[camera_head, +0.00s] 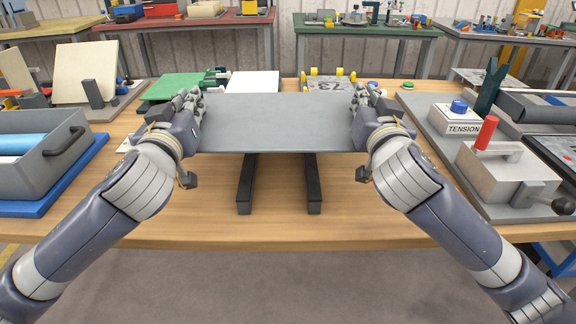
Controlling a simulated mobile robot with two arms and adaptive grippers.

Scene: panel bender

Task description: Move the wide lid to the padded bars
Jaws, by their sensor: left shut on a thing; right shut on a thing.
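The wide lid (278,122) is a flat grey rectangular panel. It is held level above the table between my two grippers. My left gripper (190,108) is shut on its left edge and my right gripper (364,106) is shut on its right edge. The padded bars are two dark parallel bars on the wooden table, a left one (246,186) and a right one (313,186). Their front parts show below the lid's near edge. Their far parts are hidden beneath the lid. A gap between lid and bars cannot be judged exactly.
The wooden table (180,205) is clear in front of the bars. A grey bin (30,165) stands on a blue mat at left. A tension unit (460,125) and a red-handled box (500,175) stand at right. Behind are a green board (172,88) and yellow-cornered plate (325,84).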

